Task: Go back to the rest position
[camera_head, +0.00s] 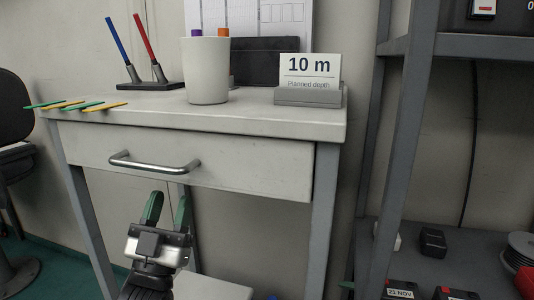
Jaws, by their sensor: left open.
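My left gripper (167,212) shows below the drawer front of the small desk. Its two green-padded fingers point up and stand apart, with nothing between them. It is below the drawer's metal handle (154,163) and looks apart from it. The drawer (240,172) looks shut or nearly so; I cannot tell exactly. My right gripper is not in view.
On the desk top (240,116) stand a white cup (206,72) with markers, a "10 m" card (309,68) in a grey holder, a pen stand (150,86) and several green and yellow strips. A grey shelf rack (400,130) stands right. A chair (14,110) is at left.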

